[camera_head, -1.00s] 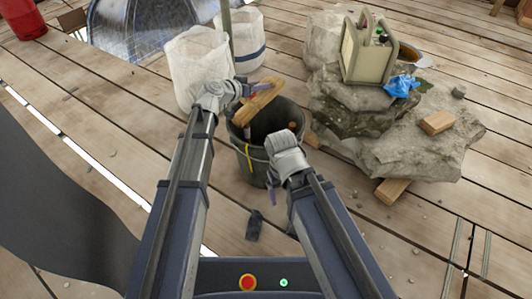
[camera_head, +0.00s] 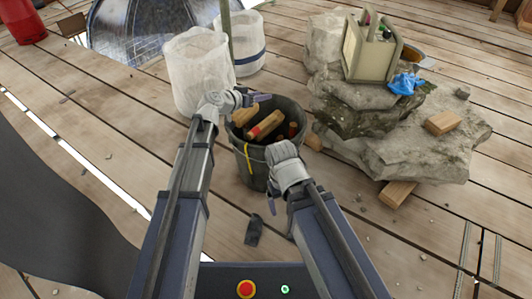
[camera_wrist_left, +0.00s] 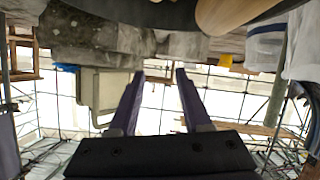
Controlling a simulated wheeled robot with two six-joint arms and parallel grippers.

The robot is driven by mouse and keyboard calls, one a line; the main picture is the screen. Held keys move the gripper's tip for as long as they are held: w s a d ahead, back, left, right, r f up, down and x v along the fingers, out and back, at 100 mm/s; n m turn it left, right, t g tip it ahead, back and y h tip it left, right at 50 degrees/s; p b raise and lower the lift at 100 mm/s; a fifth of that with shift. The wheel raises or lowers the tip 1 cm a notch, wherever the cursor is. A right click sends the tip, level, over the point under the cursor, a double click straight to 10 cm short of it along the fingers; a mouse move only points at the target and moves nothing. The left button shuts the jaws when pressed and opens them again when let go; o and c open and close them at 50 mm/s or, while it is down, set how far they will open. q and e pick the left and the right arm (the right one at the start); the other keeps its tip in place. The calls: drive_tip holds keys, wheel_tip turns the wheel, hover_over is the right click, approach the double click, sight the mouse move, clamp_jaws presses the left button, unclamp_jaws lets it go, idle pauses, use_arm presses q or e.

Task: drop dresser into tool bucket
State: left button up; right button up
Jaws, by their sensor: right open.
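The wooden dresser (camera_head: 268,123) lies tilted inside the dark tool bucket (camera_head: 255,165), below the bucket's rim. Another brown wooden part (camera_head: 243,117) shows beside it; I cannot tell whether it belongs to the dresser. My left gripper (camera_head: 262,97) is above the bucket's far rim, apart from the dresser. In the left wrist view its two fingers (camera_wrist_left: 155,88) are spread with nothing between them. A rounded wooden piece (camera_wrist_left: 235,12) shows at that view's top edge. My right gripper (camera_head: 273,190) is open beside the bucket's near right side, its fingers mostly hidden by the wrist.
White sacks (camera_head: 196,75) stand behind the bucket. Stacked stone slabs (camera_head: 430,140) to the right carry a beige box (camera_head: 370,52), a blue cloth (camera_head: 404,84) and a wooden block (camera_head: 443,122). A dark scrap (camera_head: 254,229) lies on the planks.

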use_arm(q)
drive_tip(key=shift+o, duration=1.2)
drive_tip(key=p+v, duration=0.3)
drive_tip(key=v, duration=0.4)
drive_tip(key=shift+s+a, duration=0.2)
drive_tip(key=shift+s, duration=0.1)
drive_tip(key=shift+r, duration=0.15)
